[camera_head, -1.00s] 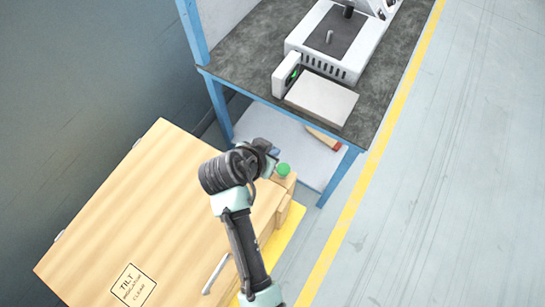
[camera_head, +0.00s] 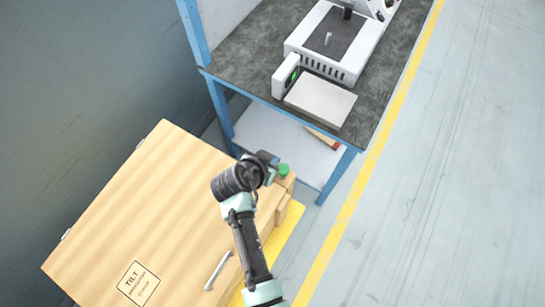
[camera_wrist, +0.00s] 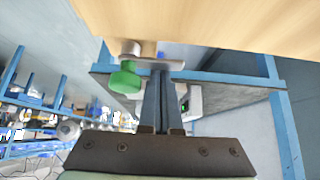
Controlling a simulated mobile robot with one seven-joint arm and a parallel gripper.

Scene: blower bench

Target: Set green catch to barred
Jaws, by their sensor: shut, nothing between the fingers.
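The green catch (camera_head: 284,169) is a small green knob at the right end of the wooden crate, partly covered by my arm's end in the head view. In the wrist view the green catch (camera_wrist: 125,77) hangs from a metal pivot on the crate's edge, just left of my fingertips. My gripper (camera_wrist: 161,72) is shut and empty, with its fingertips close to a light metal strip beside the catch. I cannot tell whether they touch it. In the head view my gripper (camera_head: 270,160) is beside the knob. The catch's setting cannot be read.
The wooden crate (camera_head: 120,210) with a tilt label and a metal handle (camera_head: 217,271) fills the lower left. A blue-framed bench (camera_head: 275,103) stands behind, carrying a scale (camera_head: 320,98) and a white machine (camera_head: 335,40). Open floor (camera_head: 450,180) lies to the right.

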